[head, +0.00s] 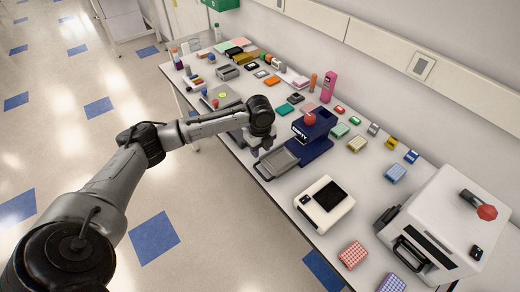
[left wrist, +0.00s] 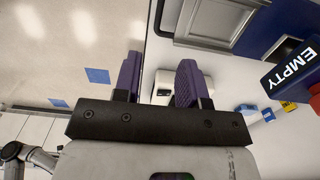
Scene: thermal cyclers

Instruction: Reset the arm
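My left arm reaches from the lower left of the head view to the near edge of the bench. Its gripper (head: 256,151) is at the near edge, just left of the open grey tray of a dark blue cycler (head: 318,127). In the left wrist view the gripper's two purple fingers (left wrist: 158,88) stand apart with nothing held between them. The blue cycler, marked EMPTY, shows at the right of that view (left wrist: 285,75). In the head view its fingertips are small and partly hidden by the wrist. My right gripper is in neither view.
A white device (head: 324,204) and a large white machine with a red knob (head: 450,225) stand on the bench (head: 205,103) to the right. Small racks, boxes and a pink bottle (head: 329,87) line the back. The floor (head: 215,245) in front is clear.

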